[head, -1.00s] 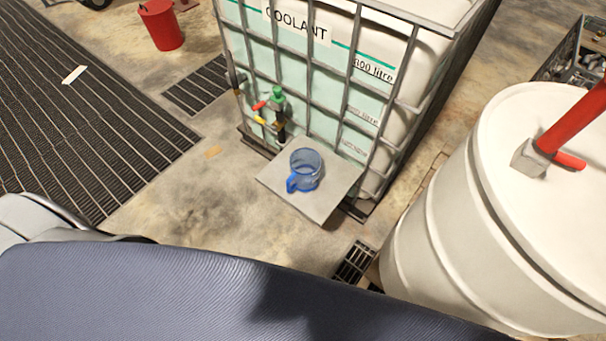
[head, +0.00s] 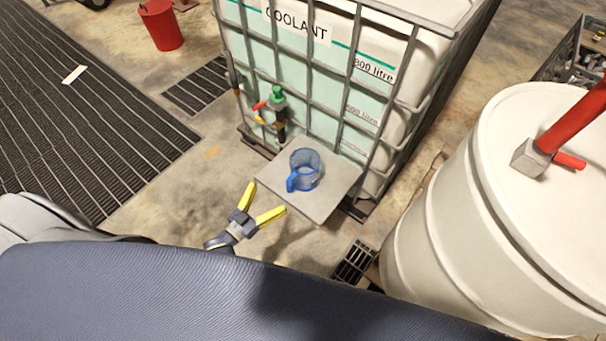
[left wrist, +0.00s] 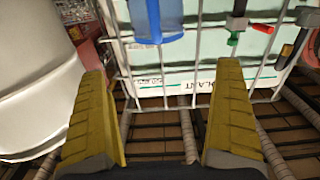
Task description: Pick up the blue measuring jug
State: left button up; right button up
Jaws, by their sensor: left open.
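The blue measuring jug (head: 306,170) is see-through and stands upright on a small grey plate (head: 327,204) at the foot of the coolant tank. Its handle points to the front left. In the left wrist view the jug (left wrist: 157,16) is cut off by the top edge. My left gripper (head: 266,198) has yellow fingers, spread open and empty. In the head view it shows just left of and below the plate, apart from the jug. In the left wrist view the jug lies beyond the open fingers (left wrist: 160,75). My right gripper is not in view.
The caged coolant tank (head: 341,57) stands behind the jug, with a green-and-red tap (head: 276,103) left of the jug. A white drum (head: 455,215) with a red-handled tool (head: 560,140) on top stands at right. Bare floor lies left of the plate.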

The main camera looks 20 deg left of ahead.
aim_at(295, 171)
pick_arm(q)
jog(key=x, duration=1.6)
jog(key=shift+d+f, duration=0.15)
jog(key=shift+d, duration=0.05)
jog(key=c, duration=1.6)
jog(key=shift+o, duration=0.2)
